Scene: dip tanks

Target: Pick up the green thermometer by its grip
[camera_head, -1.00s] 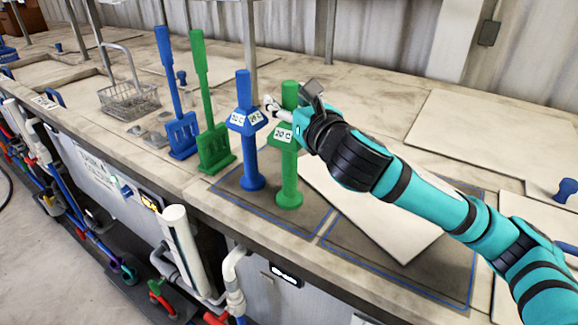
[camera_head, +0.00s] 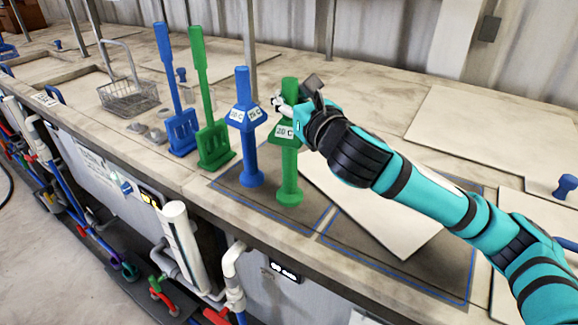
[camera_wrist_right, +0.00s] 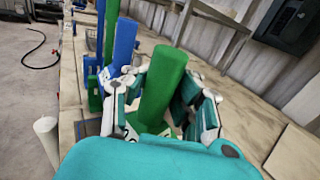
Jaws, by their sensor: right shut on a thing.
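The green thermometer (camera_head: 288,160) stands upright on a dark panel with a blue outline, its sign reading about 20 C. My right gripper (camera_head: 288,102) is shut around its upper grip, just above the sign. In the right wrist view the green grip (camera_wrist_right: 165,85) rises between the two fingers of my right gripper (camera_wrist_right: 163,105). The teal hand hides the lower part there. The thermometer's foot appears to rest on the panel. My left gripper is in neither view.
A blue thermometer (camera_head: 245,120) stands close to the left. Blue (camera_head: 182,130) and green (camera_head: 213,145) paddles and a wire basket (camera_head: 128,97) are farther left. A pale board (camera_head: 375,215) lies under my right arm. A blue-knobbed lid (camera_head: 565,188) is at the right.

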